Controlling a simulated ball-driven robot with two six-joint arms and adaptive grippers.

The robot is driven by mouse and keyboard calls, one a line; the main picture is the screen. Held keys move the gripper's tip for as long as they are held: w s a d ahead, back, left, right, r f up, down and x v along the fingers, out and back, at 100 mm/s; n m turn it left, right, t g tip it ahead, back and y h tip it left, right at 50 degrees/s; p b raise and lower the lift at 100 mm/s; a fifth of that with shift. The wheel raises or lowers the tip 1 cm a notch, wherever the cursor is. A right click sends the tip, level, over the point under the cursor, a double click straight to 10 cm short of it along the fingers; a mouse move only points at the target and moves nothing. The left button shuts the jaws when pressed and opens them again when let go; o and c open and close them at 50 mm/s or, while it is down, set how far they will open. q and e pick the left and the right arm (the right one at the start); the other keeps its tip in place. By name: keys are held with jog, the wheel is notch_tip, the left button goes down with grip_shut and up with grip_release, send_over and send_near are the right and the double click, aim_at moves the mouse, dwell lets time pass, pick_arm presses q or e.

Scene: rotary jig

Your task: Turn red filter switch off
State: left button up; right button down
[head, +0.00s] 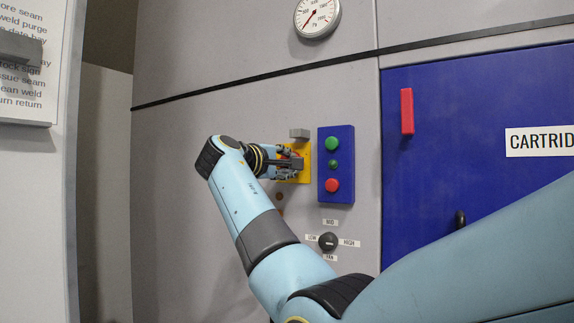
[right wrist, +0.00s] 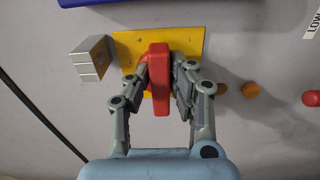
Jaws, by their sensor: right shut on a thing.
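The red filter switch (right wrist: 159,82) is a red lever on a yellow plate (right wrist: 190,42), seen in the right wrist view. My right gripper (right wrist: 161,75) has one finger on each side of the red lever and is shut on it. In the head view the yellow plate (head: 305,150) is on the grey wall, left of the blue button box, and my right gripper (head: 297,163) covers most of it. The red lever is largely hidden there. My left gripper is not in view.
A grey block (head: 299,133) sits just above the yellow plate. The blue button box (head: 343,190) with green and red buttons is close on the right. A fan knob (head: 328,241) is below. A blue door (head: 430,110) with a red handle (head: 407,111) is further right.

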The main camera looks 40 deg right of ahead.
jog(key=shift+f, duration=0.15)
jog(key=c, duration=1.2)
grip_release()
jog(key=shift+a, duration=0.1)
jog(key=v, duration=0.7)
jog(key=shift+a, duration=0.15)
jog(key=shift+s, duration=0.1)
